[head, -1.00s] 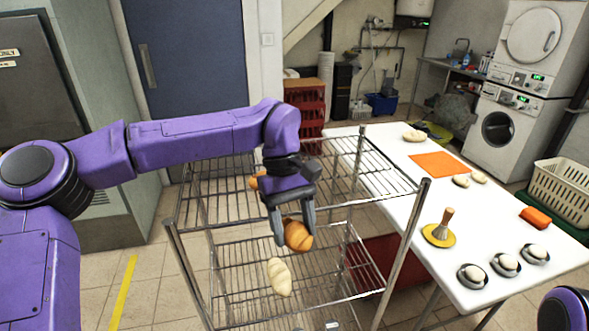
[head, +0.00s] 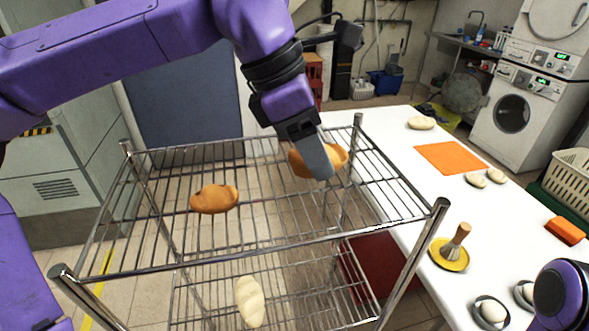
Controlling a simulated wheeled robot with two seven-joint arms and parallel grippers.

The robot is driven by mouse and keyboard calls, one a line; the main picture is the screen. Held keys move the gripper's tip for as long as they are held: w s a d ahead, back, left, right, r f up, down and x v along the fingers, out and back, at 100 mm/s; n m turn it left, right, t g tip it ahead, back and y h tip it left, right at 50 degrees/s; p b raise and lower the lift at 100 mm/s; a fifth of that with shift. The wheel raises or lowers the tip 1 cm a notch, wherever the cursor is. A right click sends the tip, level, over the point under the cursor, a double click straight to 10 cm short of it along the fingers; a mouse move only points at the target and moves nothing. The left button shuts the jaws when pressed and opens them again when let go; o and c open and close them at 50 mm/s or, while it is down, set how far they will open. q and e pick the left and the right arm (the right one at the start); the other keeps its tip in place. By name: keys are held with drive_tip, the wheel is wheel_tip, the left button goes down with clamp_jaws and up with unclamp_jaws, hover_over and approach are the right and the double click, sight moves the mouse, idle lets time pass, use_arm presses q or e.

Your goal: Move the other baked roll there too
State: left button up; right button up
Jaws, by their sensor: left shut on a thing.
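My left gripper (head: 318,168) is shut on a golden-brown baked roll (head: 338,155). It holds the roll over the right part of the wire rack's upper shelf (head: 270,222). One finger covers the middle of the roll, and I cannot tell whether the roll touches the wires. Another baked roll (head: 214,199) lies on the left part of the same shelf. A pale, unbaked-looking roll (head: 249,301) lies on the lower shelf. My right gripper is not in view; only a part of my right arm shows at the bottom right.
A white table (head: 400,160) stands right of the rack, with an orange mat (head: 450,158), pale dough pieces (head: 487,178), a brush on a yellow dish (head: 449,255) and small bowls (head: 489,312). The rack's corner posts (head: 412,262) rise above the upper shelf. The middle of that shelf is clear.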

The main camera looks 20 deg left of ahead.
use_arm(q)
drive_tip(key=w+a+f, duration=0.1)
drive_tip(key=f, duration=0.1)
drive_tip(key=w+f, duration=0.1)
drive_tip(key=w, duration=0.1)
drive_tip(key=w+a+f, duration=0.1)
drive_tip(key=w+f, duration=0.1)
drive_tip(key=shift+w+a+f, duration=0.15)
drive_tip(key=shift+a+f, duration=0.4)
drive_tip(key=shift+f, duration=0.1)
drive_tip(key=f, duration=0.2)
drive_tip(key=shift+a+f, duration=0.2)
drive_tip(key=shift+f, duration=0.5)
drive_tip(key=shift+w+f, duration=0.1)
drive_tip(key=shift+w, duration=0.05)
drive_tip(key=shift+f, duration=0.1)
drive_tip(key=o, duration=1.1)
drive_tip(key=shift+c, duration=0.2)
drive_tip(key=v, duration=1.2)
drive_tip(key=shift+p, duration=0.3)
